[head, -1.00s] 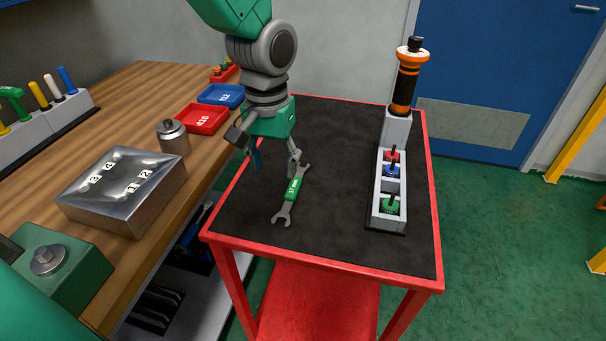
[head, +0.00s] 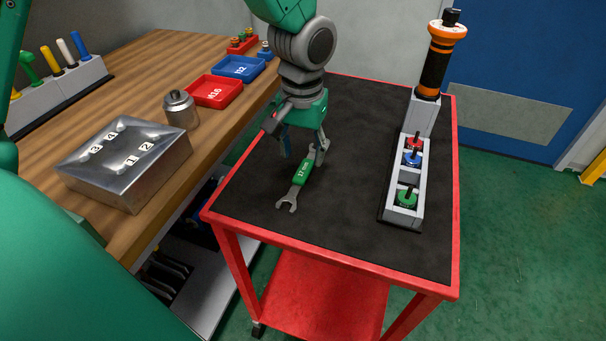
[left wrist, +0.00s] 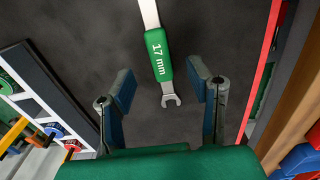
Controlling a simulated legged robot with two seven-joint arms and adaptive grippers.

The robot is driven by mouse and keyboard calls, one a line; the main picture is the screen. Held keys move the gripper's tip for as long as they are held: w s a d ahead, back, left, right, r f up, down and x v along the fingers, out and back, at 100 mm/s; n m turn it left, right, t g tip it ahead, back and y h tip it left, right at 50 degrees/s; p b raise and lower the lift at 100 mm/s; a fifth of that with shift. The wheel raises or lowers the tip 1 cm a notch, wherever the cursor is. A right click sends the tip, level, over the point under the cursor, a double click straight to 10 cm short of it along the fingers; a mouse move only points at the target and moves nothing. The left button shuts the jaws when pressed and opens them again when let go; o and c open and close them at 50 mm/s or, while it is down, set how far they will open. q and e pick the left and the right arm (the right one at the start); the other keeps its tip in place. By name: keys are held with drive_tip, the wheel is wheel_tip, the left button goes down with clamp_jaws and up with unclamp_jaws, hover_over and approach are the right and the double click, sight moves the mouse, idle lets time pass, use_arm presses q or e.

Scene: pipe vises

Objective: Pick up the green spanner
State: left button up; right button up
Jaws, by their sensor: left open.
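My left gripper (head: 304,154) is open and empty, pointing down above the far part of the spanner. In the left wrist view the spanner (left wrist: 157,52) runs from the top edge to the middle, its open end between the two spread fingers of my left gripper (left wrist: 162,86). Contact is not visible. My right gripper is out of view.
On the red cart (head: 330,264), a grey holder (head: 388,199) with coloured pieces and an orange-black tool (head: 437,62) stand at right. The wooden bench at left carries a metal block (head: 125,163), a red tray (head: 213,92) and a blue tray (head: 239,68). The mat around the spanner is clear.

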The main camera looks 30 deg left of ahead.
sight(302, 172)
use_arm(q)
drive_tip(key=f, duration=0.1)
drive_tip(key=f+b, duration=0.1)
drive_tip(key=f, duration=0.2)
drive_tip(key=shift+s+d, duration=0.2)
drive_tip(key=shift+d, duration=0.05)
drive_tip(key=shift+f, duration=0.45)
drive_tip(key=shift+a, duration=0.25)
drive_tip(key=shift+c, duration=1.2)
clamp_jaws()
drive_tip(key=shift+d+r, duration=0.1)
drive_tip(key=shift+r, duration=0.3)
wheel_tip(302, 172, up, 9)
drive_tip(key=p, duration=0.2)
drive_tip(key=shift+r, duration=0.2)
